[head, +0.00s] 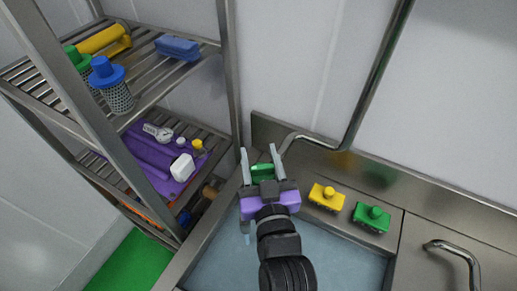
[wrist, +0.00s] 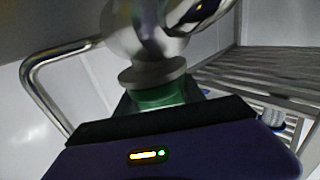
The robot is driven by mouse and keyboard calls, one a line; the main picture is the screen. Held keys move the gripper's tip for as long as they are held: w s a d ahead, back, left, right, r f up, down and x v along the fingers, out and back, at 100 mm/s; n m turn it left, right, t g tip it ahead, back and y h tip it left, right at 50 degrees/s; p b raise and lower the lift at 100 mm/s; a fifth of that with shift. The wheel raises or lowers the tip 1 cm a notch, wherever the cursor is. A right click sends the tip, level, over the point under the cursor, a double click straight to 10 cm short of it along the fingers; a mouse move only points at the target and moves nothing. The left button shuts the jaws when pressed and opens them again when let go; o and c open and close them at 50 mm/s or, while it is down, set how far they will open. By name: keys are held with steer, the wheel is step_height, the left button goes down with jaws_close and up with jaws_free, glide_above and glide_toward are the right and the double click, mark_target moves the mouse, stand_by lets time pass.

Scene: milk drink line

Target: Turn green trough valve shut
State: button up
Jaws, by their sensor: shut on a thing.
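The green trough valve (head: 263,171) is at the back left corner of the trough, between the fingers of my gripper (head: 262,160). My gripper is shut on this green part. In the wrist view, the green valve (wrist: 162,94) shows just beyond the dark gripper edge, under a rounded shiny metal body (wrist: 145,40). The fingertips are hard to make out there, and the handle's exact angle is hidden. The trough (head: 215,262) holds pale blue water, and a pale streak shows beside my gripper on the left.
A yellow brush block (head: 327,196) and a green one (head: 371,217) stand on the ledge to the right. A metal pipe (head: 372,80) runs up the wall behind. A steel rack (head: 222,60) with bottles and a purple tray (head: 147,150) stands close on the left.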

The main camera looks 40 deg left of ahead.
mark_target(263, 173)
steer(key=shift+f, duration=0.1)
stand_by(0.5)
steer(key=o, duration=1.4)
steer(key=shift+c, duration=0.2)
steer(key=b+v, duration=0.2)
steer(key=v, duration=0.4)
steer(key=shift+s+d+f, duration=0.1)
steer(key=shift+f, duration=0.05)
steer(key=shift+s+d+r, duration=0.2)
steer(key=shift+s+d, duration=0.3)
steer(key=shift+d, duration=0.05)
